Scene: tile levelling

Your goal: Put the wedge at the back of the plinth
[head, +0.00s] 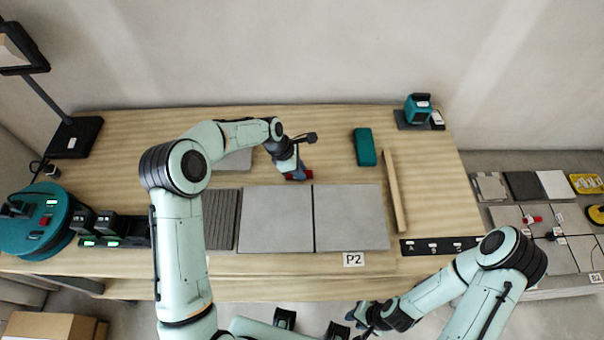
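A small red wedge (305,174) lies at the back edge of two large grey slabs, the left slab (275,222) and the right slab (350,222), near the seam between them. The slabs lie behind a label P2 (354,259); I take them as the plinth's top. My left gripper (295,173) points down at the red wedge and covers part of it. I cannot tell whether its fingers are closed on it or whether the wedge touches the slabs. My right gripper (362,320) is low in front of the table, away from the slabs; its fingers are unclear.
A teal block (364,147) stands behind the right slab, and a wooden strip (395,190) lies to its right. A ribbed dark mat (221,218) lies left of the slabs. A teal device (418,108) stands at the back right. A side surface (560,220) holds more tiles.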

